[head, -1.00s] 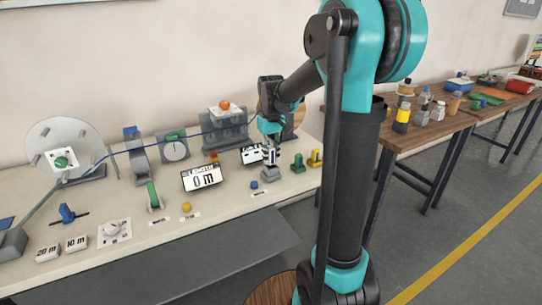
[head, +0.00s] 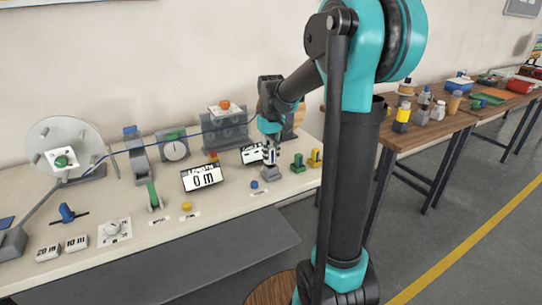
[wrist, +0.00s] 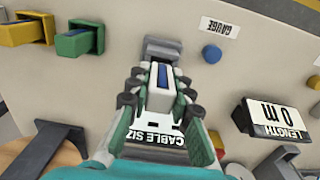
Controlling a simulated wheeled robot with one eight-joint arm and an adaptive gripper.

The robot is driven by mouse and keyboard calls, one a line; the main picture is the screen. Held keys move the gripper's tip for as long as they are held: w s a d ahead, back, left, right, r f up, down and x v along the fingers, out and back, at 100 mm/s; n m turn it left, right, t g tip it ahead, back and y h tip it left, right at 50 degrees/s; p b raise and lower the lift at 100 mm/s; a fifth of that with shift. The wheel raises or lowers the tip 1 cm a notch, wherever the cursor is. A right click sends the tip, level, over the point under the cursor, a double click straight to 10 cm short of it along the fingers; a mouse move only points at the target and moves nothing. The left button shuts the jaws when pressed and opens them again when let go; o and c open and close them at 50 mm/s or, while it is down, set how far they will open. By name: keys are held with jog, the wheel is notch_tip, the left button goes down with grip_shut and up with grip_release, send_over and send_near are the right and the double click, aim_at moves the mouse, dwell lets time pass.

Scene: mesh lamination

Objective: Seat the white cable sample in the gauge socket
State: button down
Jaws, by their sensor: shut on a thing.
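My gripper (wrist: 156,93) is shut on the white cable sample (wrist: 160,99), a white block with a dark blue stripe along its top. In the wrist view part of the grey socket (wrist: 162,48) shows just beyond the sample. The fingers and the sample hide the rest of it. I cannot tell whether the sample is touching the socket or inside it.
A green block (head: 298,163) and a yellow block (head: 315,157) stand close to the right of the socket. A blue button (head: 254,184) is in front-left. A "0 m" length display (head: 202,177) stands further left. A cable-size display (head: 252,153) is behind my gripper.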

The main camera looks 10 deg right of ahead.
aim_at(271, 147)
jog(key=shift+f, duration=0.8)
jog(key=c, duration=1.3)
grip_release()
notch_tip(271, 147, up, 12)
